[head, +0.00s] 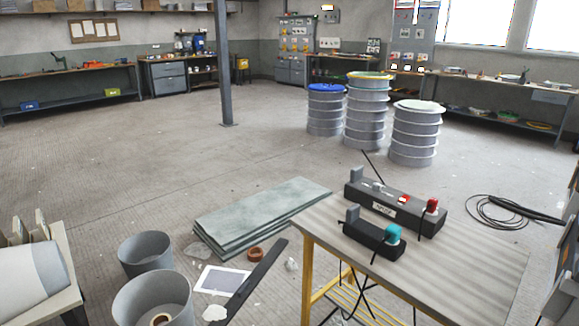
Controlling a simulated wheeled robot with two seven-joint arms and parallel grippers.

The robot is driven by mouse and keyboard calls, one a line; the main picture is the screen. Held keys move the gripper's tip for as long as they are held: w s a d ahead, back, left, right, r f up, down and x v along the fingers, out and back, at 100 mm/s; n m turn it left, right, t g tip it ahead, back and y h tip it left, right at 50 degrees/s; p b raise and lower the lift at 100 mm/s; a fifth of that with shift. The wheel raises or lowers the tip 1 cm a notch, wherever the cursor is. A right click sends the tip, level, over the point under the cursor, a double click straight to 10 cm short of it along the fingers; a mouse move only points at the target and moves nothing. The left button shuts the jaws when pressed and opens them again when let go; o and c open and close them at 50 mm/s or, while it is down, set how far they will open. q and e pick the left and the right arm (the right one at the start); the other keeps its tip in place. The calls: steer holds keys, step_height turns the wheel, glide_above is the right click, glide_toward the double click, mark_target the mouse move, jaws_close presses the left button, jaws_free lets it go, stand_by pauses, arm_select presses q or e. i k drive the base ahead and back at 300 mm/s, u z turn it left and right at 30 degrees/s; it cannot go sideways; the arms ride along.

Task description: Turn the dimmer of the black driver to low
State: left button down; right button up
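Two dark, box-shaped units lie on a wooden-topped table at the lower right. The longer, rear one (415,219) carries a pale label (384,210), a small red-and-white part (403,199) and a red knob-like part (432,205) at its right end. The shorter, front one (372,238) has a teal knob-like part (393,233) at its right end. Both look black or dark grey, so I cannot tell which is the black driver. No dimmer marking or setting is readable at this size. I make out neither of my grippers.
The table (470,262) has yellow legs and a bare right half; cables hang below its front. Greenish sheets (262,212) lie on the floor behind it to the left, near two grey buckets (145,253). Coiled black hose (497,212) lies right. Ribbed drums (366,112) stand farther back.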

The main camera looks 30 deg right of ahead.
mark_target(376, 186)
steer(key=z, duration=0.1)
steer(key=i, duration=1.5)
steer(key=z, duration=0.6)
